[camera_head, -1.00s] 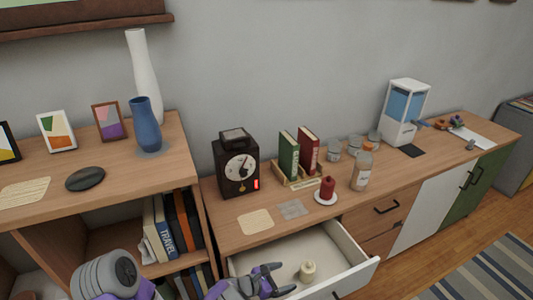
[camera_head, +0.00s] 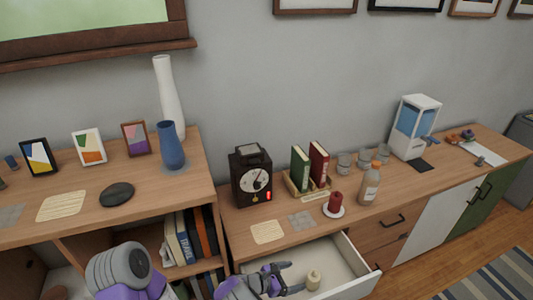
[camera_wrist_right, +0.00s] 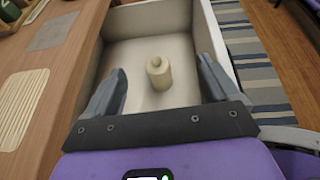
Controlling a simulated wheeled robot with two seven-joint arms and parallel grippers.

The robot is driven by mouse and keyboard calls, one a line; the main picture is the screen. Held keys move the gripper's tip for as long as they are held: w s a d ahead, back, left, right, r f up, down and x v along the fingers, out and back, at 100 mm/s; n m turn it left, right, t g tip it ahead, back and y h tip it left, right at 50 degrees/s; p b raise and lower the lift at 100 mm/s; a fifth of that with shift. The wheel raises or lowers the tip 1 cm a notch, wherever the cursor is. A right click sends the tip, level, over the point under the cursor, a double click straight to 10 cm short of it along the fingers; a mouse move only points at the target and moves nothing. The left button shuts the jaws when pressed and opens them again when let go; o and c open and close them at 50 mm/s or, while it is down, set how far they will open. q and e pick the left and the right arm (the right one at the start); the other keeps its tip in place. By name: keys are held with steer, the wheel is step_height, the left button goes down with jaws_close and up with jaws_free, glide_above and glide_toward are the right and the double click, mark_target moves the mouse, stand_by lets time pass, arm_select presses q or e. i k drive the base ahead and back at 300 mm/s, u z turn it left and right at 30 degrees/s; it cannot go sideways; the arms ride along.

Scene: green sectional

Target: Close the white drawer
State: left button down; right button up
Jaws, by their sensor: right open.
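The white drawer (camera_head: 335,257) is pulled open below the wooden cabinet top, and its inside shows in the right wrist view (camera_wrist_right: 130,55). A small cream bottle-like object (camera_head: 313,281) stands in it; it also shows in the right wrist view (camera_wrist_right: 158,74). My right gripper (camera_head: 293,276) is open and empty over the drawer, with its fingers apart. In the right wrist view, the gripper (camera_wrist_right: 162,78) has one finger on each side of the cream object in the picture; contact cannot be told. The drawer's front is partly cut off by the head view's lower edge. My left gripper is not in view.
On the cabinet top stand a dark clock box (camera_head: 250,176), books (camera_head: 318,163), a red candle (camera_head: 335,201), a bottle (camera_head: 369,186) and a white dispenser (camera_head: 412,127). A taller shelf (camera_head: 180,203) stands at left. Striped rug (camera_wrist_right: 248,50) and floor lie beyond the drawer.

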mark_target(345, 275)
steer(key=k, duration=0.95)
